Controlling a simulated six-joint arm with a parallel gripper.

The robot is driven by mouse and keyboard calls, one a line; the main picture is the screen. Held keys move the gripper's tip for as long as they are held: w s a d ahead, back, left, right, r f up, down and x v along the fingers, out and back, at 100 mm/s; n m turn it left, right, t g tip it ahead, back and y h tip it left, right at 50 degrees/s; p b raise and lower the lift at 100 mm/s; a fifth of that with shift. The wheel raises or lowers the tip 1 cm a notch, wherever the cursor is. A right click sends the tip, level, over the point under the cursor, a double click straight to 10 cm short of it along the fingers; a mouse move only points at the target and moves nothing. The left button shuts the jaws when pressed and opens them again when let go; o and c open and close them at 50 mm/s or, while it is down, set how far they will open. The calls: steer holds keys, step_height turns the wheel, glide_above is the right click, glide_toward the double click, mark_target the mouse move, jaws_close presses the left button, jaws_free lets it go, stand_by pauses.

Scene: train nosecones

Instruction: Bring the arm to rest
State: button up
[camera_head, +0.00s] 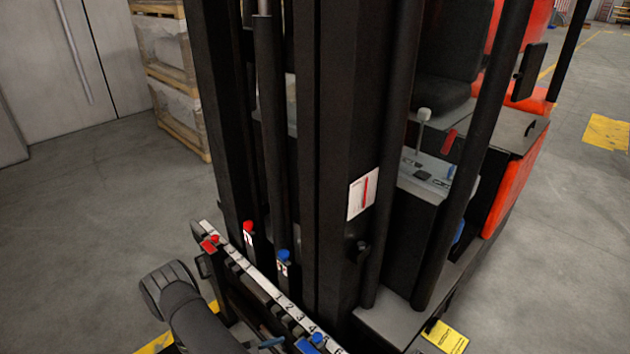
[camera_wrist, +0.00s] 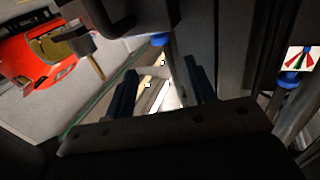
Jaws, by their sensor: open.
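My gripper (camera_wrist: 163,90) shows in the wrist view. Its two dark blue-grey fingers stand well apart, and I see nothing held between them. Past the gap is a bright strip with small white squares, too unclear to name. In the head view, my dark grey arm (camera_head: 195,318) enters at the bottom left, beside the numbered rail (camera_head: 262,283) on the front of a forklift. I cannot make out the gripper itself in that view.
The forklift's black mast (camera_head: 345,130) fills the middle, with its red body (camera_head: 505,190) behind. Red (camera_head: 248,227) and blue (camera_head: 284,257) caps sit near the rail. Wooden pallets with wrapped loads (camera_head: 170,60) stand at the back left. Grey floor (camera_head: 90,220) is clear at left.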

mark_target(318, 336)
steer(key=x, duration=1.2)
steer(key=shift+w+d, duration=0.2)
steer(key=shift+d, duration=0.15)
steer(key=v, duration=1.7)
steer(key=x, duration=1.7)
steer(key=shift+d, duration=0.1)
steer(key=r, duration=0.3)
steer(key=shift+a+r, duration=0.3)
steer(key=shift+r, duration=0.05)
steer(key=s+a+f+n+t+y, duration=0.1)
steer(key=s+a, duration=0.3)
steer(key=a, duration=1)
steer(key=shift+s+a+n+t+y, duration=0.15)
steer(key=shift+a+n+t+y, duration=0.15)
steer(key=shift+n+t, duration=0.2)
